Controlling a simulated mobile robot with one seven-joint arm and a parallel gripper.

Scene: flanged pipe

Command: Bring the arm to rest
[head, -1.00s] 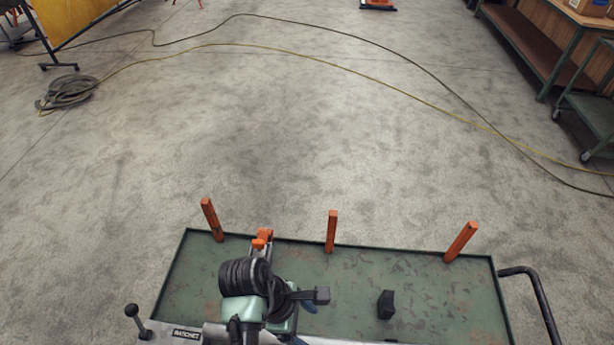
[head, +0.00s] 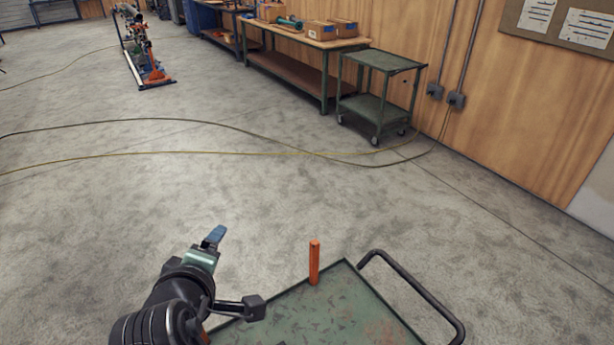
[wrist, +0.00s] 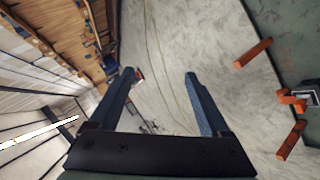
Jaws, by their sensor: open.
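My gripper (wrist: 160,85) shows in the wrist view with its two blue fingers apart and nothing between them. In the head view my gripper (head: 215,236) is at the lower left, its blue fingertip pointing up and away over the floor. My dark arm comes up from the bottom edge beside the green cart top (head: 345,310). The gripper is at the cart's left side and touches nothing that I can see. Part of the cart is hidden behind my arm.
An orange post (head: 314,262) stands at the cart's edge, right of my gripper. A black handle (head: 415,295) is at its right end. Hoses (head: 190,122) cross the floor ahead. A green trolley (head: 378,95) and a workbench (head: 305,45) stand along the wall.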

